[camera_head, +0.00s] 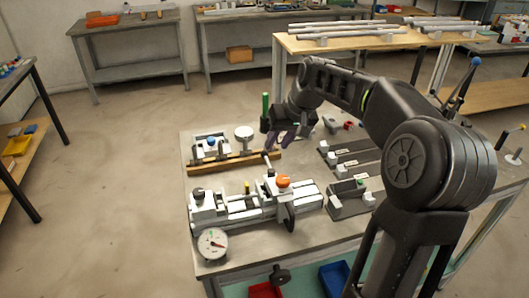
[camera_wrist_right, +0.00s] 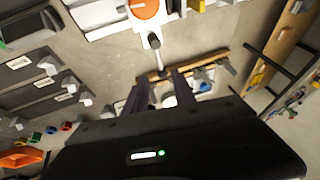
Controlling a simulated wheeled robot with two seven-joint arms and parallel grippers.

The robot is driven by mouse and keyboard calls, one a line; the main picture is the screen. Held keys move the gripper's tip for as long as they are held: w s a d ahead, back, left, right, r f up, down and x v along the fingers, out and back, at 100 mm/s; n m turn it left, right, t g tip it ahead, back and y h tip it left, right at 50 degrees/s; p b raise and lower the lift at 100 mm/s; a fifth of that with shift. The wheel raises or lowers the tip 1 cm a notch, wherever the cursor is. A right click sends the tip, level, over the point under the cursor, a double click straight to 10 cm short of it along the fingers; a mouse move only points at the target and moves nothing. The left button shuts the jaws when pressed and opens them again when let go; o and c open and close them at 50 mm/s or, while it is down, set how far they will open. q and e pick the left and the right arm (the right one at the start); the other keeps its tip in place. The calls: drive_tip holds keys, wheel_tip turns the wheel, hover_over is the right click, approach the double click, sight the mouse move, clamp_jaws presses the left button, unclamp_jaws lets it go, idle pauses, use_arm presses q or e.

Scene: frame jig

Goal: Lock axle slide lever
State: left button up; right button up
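The frame jig (camera_head: 235,208) stands on the grey table, with an orange round knob (camera_head: 283,181) on its slide. A short lever with a pale end (camera_head: 267,156) sticks out behind the knob; I take it for the slide lever. In the right wrist view the lever (camera_wrist_right: 156,50) lies just ahead of the fingertips, below the orange knob (camera_wrist_right: 145,8). My right gripper (camera_head: 282,140) hangs behind the jig, near the lever. In the wrist view its dark fingers (camera_wrist_right: 162,78) are apart with nothing clearly held. Contact with the lever cannot be told. My left gripper is out of view.
A wooden bar (camera_head: 235,162) lies behind the jig. A green post (camera_head: 265,108) and a white round-topped stand (camera_head: 244,135) rise at the back. Grey blocks (camera_head: 348,195) sit at right. A dial gauge (camera_head: 212,243) is at the front. Red (camera_head: 265,290) and blue (camera_head: 334,275) bins sit below.

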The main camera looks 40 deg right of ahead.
sight(267, 159)
drive_tip(key=shift+p+x, duration=0.55)
drive_tip(key=shift+x, duration=3.45)
drive_tip(key=shift+c, duration=0.5)
clamp_jaws()
